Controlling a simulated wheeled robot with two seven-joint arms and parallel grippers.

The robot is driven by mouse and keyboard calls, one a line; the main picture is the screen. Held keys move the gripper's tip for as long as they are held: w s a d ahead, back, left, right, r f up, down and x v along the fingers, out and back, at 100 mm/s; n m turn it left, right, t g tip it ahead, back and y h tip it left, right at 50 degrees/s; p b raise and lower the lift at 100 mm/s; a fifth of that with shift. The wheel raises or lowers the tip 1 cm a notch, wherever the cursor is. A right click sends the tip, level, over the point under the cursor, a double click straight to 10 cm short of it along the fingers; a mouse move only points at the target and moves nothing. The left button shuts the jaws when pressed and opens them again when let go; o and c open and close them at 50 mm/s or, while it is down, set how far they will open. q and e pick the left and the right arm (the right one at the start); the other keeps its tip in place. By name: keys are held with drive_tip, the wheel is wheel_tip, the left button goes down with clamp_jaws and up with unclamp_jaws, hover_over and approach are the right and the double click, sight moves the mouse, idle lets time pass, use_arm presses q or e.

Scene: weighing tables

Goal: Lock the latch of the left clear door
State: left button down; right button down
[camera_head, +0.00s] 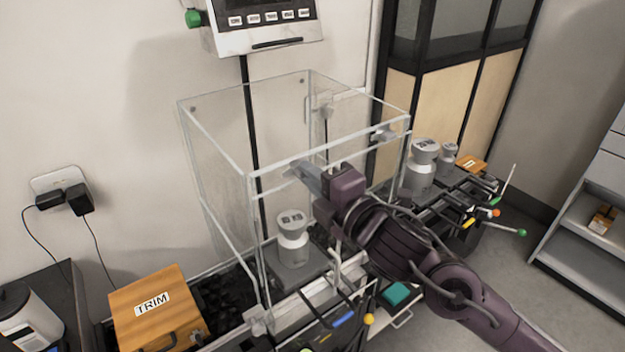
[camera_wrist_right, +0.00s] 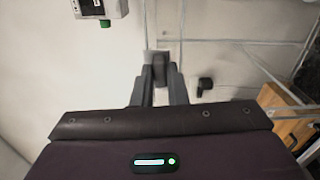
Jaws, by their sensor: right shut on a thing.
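The clear case (camera_head: 214,142) stands in the middle of the head view, with clear panels and pale edges. My right gripper (camera_head: 303,174) is at the top of the panel facing me. In the right wrist view its dark fingers (camera_wrist_right: 158,92) are shut on a small grey latch piece (camera_wrist_right: 157,62), which they partly cover. Whether the latch is turned to locked cannot be told. Inside the case a silver weight (camera_head: 292,245) stands upright on a grey plate. My left gripper is not in view.
A wooden TRIM box (camera_head: 157,310) stands at the lower left. More silver weights (camera_head: 421,172) stand to the right of the case. A display (camera_head: 268,22) is on the wall above. Coloured-tipped rods (camera_head: 495,213) stick out at the right.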

drive_tip(key=shift+f+n+b, duration=0.15)
drive_tip(key=shift+n+b, duration=8.55)
drive_tip(key=shift+b, duration=1.35)
drive_tip(key=c, duration=1.4)
unclamp_jaws()
drive_tip(key=shift+c, duration=0.2)
drive_tip(key=v, duration=0.7)
drive_tip(key=shift+s+d+b, duration=0.25)
drive_tip(key=shift+s+b, duration=0.05)
drive_tip(key=shift+b, duration=0.1)
